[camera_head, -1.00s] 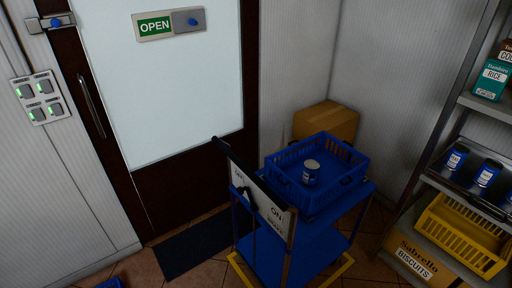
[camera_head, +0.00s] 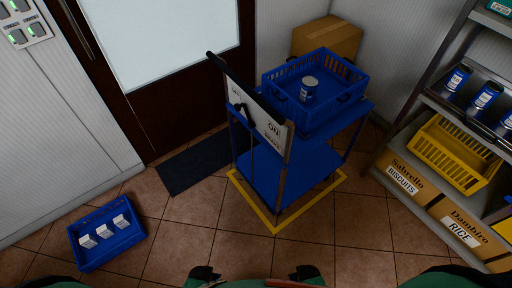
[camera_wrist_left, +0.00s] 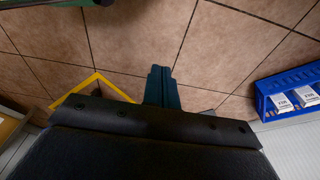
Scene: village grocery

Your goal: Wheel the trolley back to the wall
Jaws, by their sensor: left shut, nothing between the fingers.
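The blue trolley (camera_head: 262,178) stands upright by the wall corner, within a yellow floor outline (camera_head: 276,231). Its black push bar (camera_head: 236,76) is on the left, above a white panel (camera_head: 272,128) reading "ON" and "BRAKE" with a dark lever. A blue crate (camera_head: 352,100) holding a can (camera_head: 309,88) sits on its top shelf. My left gripper (camera_head: 205,273) is at the bottom edge, apart from the trolley; the left wrist view shows its fingers (camera_wrist_left: 160,88) shut and empty. My right gripper (camera_head: 306,272) is beside it, its jaws unclear.
A blue crate with white packs (camera_head: 107,258) lies on the floor at left. A dark mat (camera_head: 196,162) lies before the door. A cardboard box (camera_head: 327,40) is behind the trolley. Shelving (camera_head: 424,168) stands at right. Tiles in front of the trolley are clear.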

